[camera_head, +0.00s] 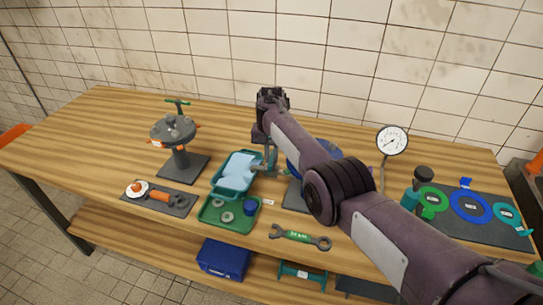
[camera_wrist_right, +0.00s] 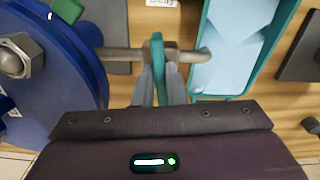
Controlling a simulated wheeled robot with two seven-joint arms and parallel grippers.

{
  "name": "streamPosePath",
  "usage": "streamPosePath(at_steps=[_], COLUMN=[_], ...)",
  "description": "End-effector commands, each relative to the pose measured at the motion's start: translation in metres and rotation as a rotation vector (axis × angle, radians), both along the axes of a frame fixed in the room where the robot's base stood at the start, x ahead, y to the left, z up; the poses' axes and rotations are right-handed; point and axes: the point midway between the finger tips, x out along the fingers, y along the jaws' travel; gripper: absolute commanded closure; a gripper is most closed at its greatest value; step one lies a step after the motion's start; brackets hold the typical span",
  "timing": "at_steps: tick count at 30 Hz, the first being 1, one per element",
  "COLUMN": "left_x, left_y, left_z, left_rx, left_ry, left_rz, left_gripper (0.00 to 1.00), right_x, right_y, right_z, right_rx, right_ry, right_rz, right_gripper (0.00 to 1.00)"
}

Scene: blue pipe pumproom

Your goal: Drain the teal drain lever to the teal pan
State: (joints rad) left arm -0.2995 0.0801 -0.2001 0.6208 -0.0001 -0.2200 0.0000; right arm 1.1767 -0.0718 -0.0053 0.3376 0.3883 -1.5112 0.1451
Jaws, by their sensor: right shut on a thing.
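My right gripper (camera_wrist_right: 160,80) is shut on the teal drain lever (camera_wrist_right: 157,55). The lever sits on a grey drain pipe (camera_wrist_right: 120,54) that comes from the blue round body (camera_wrist_right: 75,80). In the head view the teal pan (camera_head: 224,187) stands on the table with a pale blue surface inside, looking like liquid. The blue body (camera_head: 330,149) is partly hidden behind my right arm there, and the lever is mostly hidden by it. My left gripper is not in view.
A green tray (camera_head: 207,222) with rings and a blue cup stands in front of the pan. A wrench (camera_head: 300,237), gauge (camera_head: 392,140) and coloured rings (camera_head: 470,205) are right.

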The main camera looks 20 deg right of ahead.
Motion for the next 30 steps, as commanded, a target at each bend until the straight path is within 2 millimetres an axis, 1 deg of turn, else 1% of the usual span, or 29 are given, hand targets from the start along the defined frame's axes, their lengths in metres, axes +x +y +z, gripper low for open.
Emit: streamPosePath(at_steps=[6,12,26,27,30], left_x=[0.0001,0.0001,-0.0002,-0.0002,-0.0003], left_y=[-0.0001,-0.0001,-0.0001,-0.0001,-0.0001], left_z=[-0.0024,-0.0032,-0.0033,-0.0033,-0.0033], left_rx=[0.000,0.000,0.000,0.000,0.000], left_ry=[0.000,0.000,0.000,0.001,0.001], left_rz=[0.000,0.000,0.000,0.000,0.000], left_gripper=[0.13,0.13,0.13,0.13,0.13], right_x=[0.0004,0.0004,0.0004,0.0004,0.0004], right_y=[0.0004,0.0003,0.0001,0.0001,0.0001], right_z=[0.0004,0.0006,0.0007,0.0008,0.0007], right_rx=[0.000,0.000,0.000,0.000,0.000], right_ry=[-0.001,-0.001,-0.001,-0.001,-0.001], right_rz=[-0.105,-0.153,-0.166,-0.166,-0.165], right_gripper=[1.00,1.00,1.00,0.86,0.73])
